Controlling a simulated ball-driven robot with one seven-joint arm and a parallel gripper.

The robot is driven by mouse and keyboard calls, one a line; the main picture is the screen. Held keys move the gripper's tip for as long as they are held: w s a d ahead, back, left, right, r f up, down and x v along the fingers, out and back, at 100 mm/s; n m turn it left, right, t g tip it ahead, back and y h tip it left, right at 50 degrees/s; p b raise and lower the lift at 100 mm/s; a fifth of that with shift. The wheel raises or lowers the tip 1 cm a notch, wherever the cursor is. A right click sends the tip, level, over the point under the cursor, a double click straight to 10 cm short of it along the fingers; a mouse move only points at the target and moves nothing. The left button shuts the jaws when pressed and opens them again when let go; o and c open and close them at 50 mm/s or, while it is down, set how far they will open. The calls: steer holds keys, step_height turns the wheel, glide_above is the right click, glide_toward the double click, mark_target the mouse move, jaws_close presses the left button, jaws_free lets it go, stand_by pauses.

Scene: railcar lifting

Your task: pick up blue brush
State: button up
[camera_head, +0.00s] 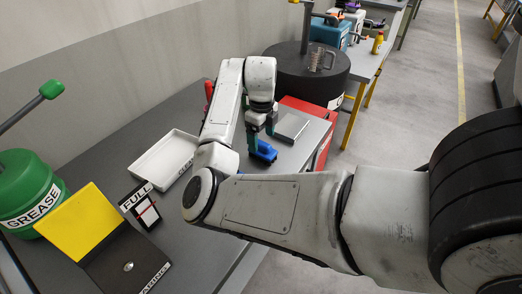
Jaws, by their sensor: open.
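The blue brush (263,151) lies on the grey workbench (192,232), near its right end. Only a blue block-like part of it shows clearly; the rest is small or hidden by my arm. My gripper (260,133) points down right above the brush, with its dark green fingers open and apart. One finger is close to the left side of the brush. I cannot tell whether the fingers touch it.
A white tray (147,177) lies left of my arm. A silver-grey box (291,127) stands right of my gripper. A red thing (208,90) is behind my forearm. A green grease drum (30,185), a yellow panel (77,218) and a fuel sign (140,205) are at left.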

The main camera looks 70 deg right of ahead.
mark_target(263, 143)
steer(key=shift+s+d+f+p, duration=0.1)
steer(key=shift+f+p, duration=0.3)
steer(key=shift+f, duration=1.1)
steer(key=shift+d+f+p, duration=0.1)
steer(key=shift+f+p, duration=0.25)
steer(key=shift+f, duration=1.15)
steer(key=shift+c, duration=0.2)
steer(key=c, duration=1.1)
steer(key=shift+r, duration=0.15)
steer(key=shift+r+b, duration=0.35)
steer(key=shift+r, duration=0.2)
steer(key=s+a+r, duration=0.1)
steer(key=a+r, duration=0.3)
steer(key=s+a+r+b, duration=0.1)
steer(key=a+r, duration=0.2)
steer(key=a, duration=0.2)
steer(key=s+a+r+b, duration=0.1)
steer(key=s+a+r, duration=0.1)
steer(key=a+r, duration=0.2)
steer(key=shift+a+r, duration=0.2)
steer(key=shift+r, duration=0.15)
